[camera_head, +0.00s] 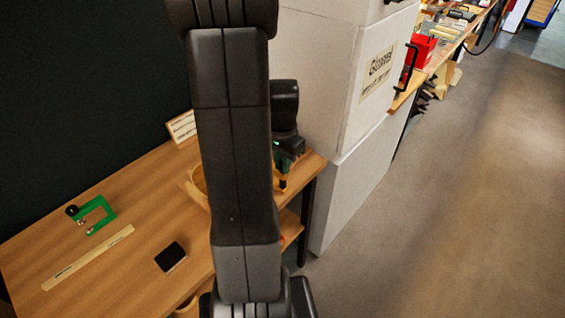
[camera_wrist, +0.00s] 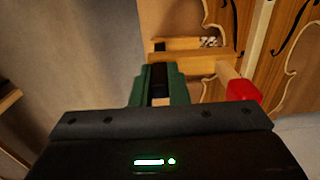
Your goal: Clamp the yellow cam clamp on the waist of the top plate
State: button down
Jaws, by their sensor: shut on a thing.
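In the wrist view, my gripper (camera_wrist: 157,84) has green fingers closed on the yellow cam clamp (camera_wrist: 205,65). The clamp shows two yellow-tan bars and a red end piece (camera_wrist: 243,93) at the right. It overlaps the left part of the top plate (camera_wrist: 180,18), a tan wooden plate with dark f-holes on its right. I cannot tell whether the clamp's jaws touch the plate. In the head view my gripper (camera_head: 283,158) shows partly beside my arm, over the bench's right end; the clamp is mostly hidden there.
On the wooden bench (camera_head: 120,190) lie a green clamp (camera_head: 100,211), a pale wooden strip (camera_head: 88,257) and a dark square block (camera_head: 170,256). A small sign (camera_head: 182,127) stands behind. A white cabinet (camera_head: 320,80) rises right of the bench. Open floor lies to the right.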

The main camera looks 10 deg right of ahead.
jog(key=shift+w+a+p, duration=0.2)
jog(key=shift+w+a, duration=0.7)
jog(key=shift+w, duration=0.2)
jog(key=shift+w+a+p, duration=0.15)
jog(key=shift+w+a, duration=0.7)
jog(key=shift+w, duration=0.25)
dwell(0.7)
jog(key=c, duration=1.3)
grip_release()
notch_tip(320, 180, up, 14)
jog(key=shift+f, duration=0.1)
